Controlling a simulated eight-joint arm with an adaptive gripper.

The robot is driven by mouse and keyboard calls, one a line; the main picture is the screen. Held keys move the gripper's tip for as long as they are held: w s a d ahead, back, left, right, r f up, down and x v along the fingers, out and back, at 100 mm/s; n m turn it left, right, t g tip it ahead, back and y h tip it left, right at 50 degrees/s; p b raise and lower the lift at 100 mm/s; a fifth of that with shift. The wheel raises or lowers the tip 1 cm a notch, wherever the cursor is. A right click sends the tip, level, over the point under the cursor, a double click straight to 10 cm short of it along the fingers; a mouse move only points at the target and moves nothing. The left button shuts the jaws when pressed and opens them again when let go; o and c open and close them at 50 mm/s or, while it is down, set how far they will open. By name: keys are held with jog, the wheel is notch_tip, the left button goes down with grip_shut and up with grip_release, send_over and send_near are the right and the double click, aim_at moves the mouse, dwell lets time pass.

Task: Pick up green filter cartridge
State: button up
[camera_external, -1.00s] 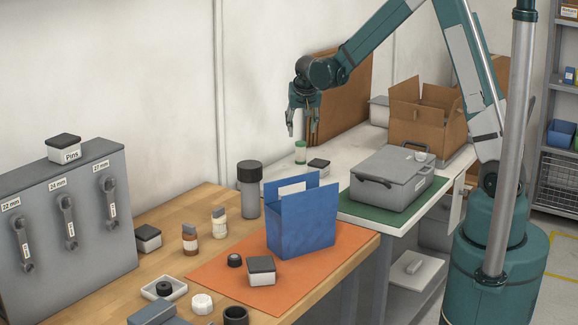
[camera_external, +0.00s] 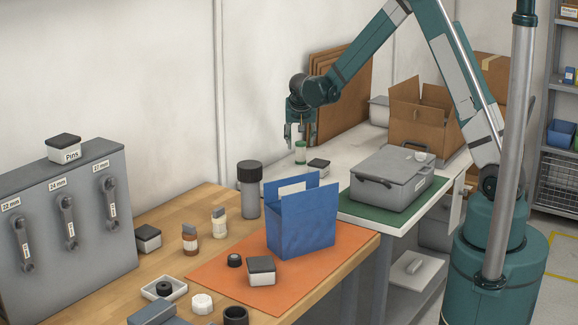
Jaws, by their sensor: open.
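The green filter cartridge (camera_external: 300,152) stands upright on the white bench, left of a small black-lidded box. It is green with a paler band near the top. My gripper (camera_external: 298,141) is pointed down at it, with its fingers open. The fingertips are at about the height of the cartridge's top and look close to it. I cannot tell from this view whether the cartridge is between the fingers.
A small black-lidded box (camera_external: 319,166) is just right of the cartridge. A grey case (camera_external: 392,180) lies on a green mat, with an open cardboard box (camera_external: 424,115) behind. Brown boards (camera_external: 340,95) lean on the wall. A dark-capped cylinder (camera_external: 250,190) and blue bin (camera_external: 303,225) stand nearer.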

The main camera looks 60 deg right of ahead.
aim_at(301, 151)
jog(key=shift+x, duration=1.05)
jog(key=shift+b+x, duration=0.7)
jog(key=shift+x, duration=1.95)
jog(key=shift+s, duration=0.1)
jog(key=shift+c, duration=0.5)
jog(key=c, duration=0.9)
